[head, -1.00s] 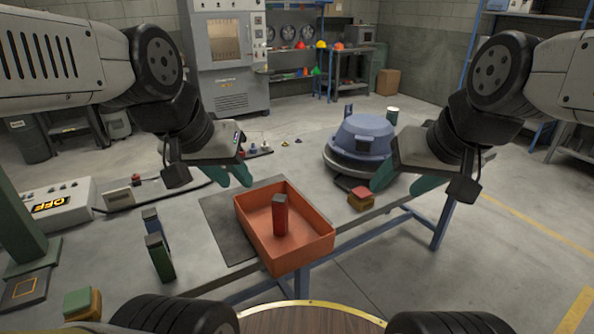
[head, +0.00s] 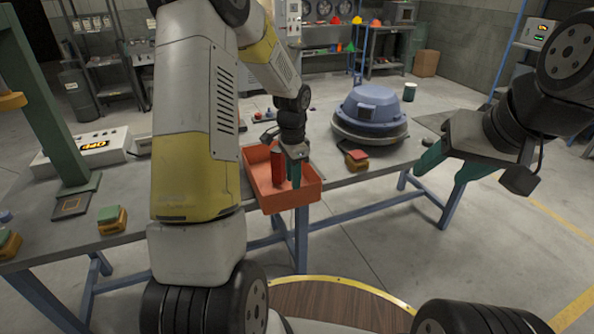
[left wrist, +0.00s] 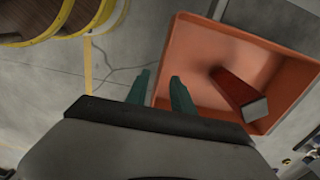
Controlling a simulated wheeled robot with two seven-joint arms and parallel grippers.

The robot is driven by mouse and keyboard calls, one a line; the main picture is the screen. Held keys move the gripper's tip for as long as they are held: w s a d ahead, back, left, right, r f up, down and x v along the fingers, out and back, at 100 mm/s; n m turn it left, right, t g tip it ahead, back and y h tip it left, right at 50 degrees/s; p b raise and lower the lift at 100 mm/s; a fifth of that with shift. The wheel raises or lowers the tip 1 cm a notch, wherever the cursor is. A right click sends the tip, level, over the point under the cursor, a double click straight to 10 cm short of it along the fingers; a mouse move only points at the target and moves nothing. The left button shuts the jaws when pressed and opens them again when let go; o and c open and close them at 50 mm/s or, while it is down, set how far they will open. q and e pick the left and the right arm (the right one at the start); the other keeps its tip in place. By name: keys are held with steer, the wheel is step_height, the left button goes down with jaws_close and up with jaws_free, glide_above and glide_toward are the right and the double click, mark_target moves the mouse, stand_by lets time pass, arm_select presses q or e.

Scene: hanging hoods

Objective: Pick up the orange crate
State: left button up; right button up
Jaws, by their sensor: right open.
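The orange crate (head: 272,203) sits on the grey workbench near its front edge. My left gripper (head: 295,184) points down at the crate's near side. In the left wrist view its open fingers (left wrist: 158,82) lie either side of the crate wall (left wrist: 172,48), one outside and one inside. I cannot tell whether they touch it. My right gripper (head: 437,187) is open and empty, right of the bench.
A blue hood (head: 370,108) on a dark round base stands right of the crate. A small red-topped block (head: 357,160) lies between them. A green post (head: 45,110), a control box (head: 85,146) and a green-topped block (head: 112,218) are on the left.

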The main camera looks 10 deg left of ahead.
mark_target(294, 207)
arm_select(q)
steer(key=f, duration=0.9)
steer(key=shift+w, duration=0.2)
steer(key=shift+r, duration=0.1)
jaws_close()
steer(key=shift+w+r, duration=0.1)
stand_by(0.9)
